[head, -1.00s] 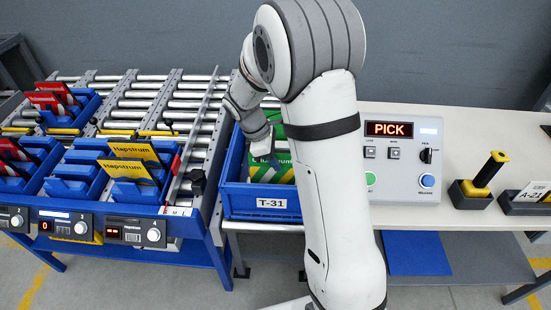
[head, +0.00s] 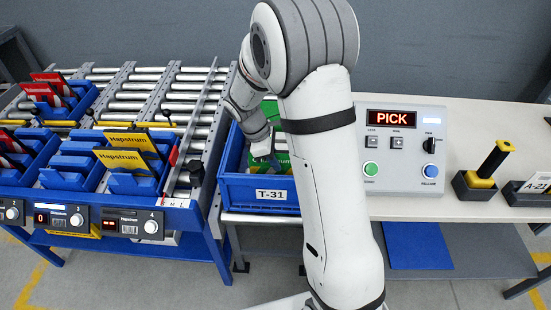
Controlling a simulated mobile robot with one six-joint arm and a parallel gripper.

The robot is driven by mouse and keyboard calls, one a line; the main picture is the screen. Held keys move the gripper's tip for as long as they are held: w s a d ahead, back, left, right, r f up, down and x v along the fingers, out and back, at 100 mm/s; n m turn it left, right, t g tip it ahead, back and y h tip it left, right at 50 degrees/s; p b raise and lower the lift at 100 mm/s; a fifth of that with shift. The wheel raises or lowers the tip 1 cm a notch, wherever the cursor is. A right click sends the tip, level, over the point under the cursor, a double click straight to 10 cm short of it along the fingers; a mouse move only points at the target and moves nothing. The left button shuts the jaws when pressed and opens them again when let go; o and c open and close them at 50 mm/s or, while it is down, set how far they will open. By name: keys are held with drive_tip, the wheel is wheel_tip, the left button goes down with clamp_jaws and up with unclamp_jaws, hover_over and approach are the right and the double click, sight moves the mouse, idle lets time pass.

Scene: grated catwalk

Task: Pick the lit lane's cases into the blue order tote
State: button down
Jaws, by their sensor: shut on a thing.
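The blue order tote (head: 258,194), labelled T-31, stands at the left end of the bench. My gripper (head: 263,152) is inside its opening, shut on a green case (head: 284,161) with a pale area. My arm hides much of the case and the tote's right side, so I cannot tell if the case touches the floor. On the rack, yellow Hapstrum cases (head: 122,160) stand in the lane marked 4. Blue holders in the lane marked 3 (head: 68,180) show no case. Red cases (head: 49,88) stand farther left. Lane 3's display (head: 41,218) reads 0.
A control box (head: 398,150) reading PICK stands right of my arm. A black and yellow handled tool (head: 487,165) and an A-21 holder (head: 530,195) sit farther right. Rollers (head: 135,95) run behind the lanes. A grey post (head: 190,140) stands between rack and tote.

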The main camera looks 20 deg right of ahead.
drive_tip(key=shift+f+b, duration=0.3)
drive_tip(key=shift+f, duration=0.3)
drive_tip(key=c, duration=1)
unclamp_jaws()
drive_tip(key=shift+o, duration=0.2)
drive_tip(key=shift+r, duration=0.1)
drive_tip(key=shift+r+p, duration=3.2)
drive_tip(key=shift+r, duration=0.75)
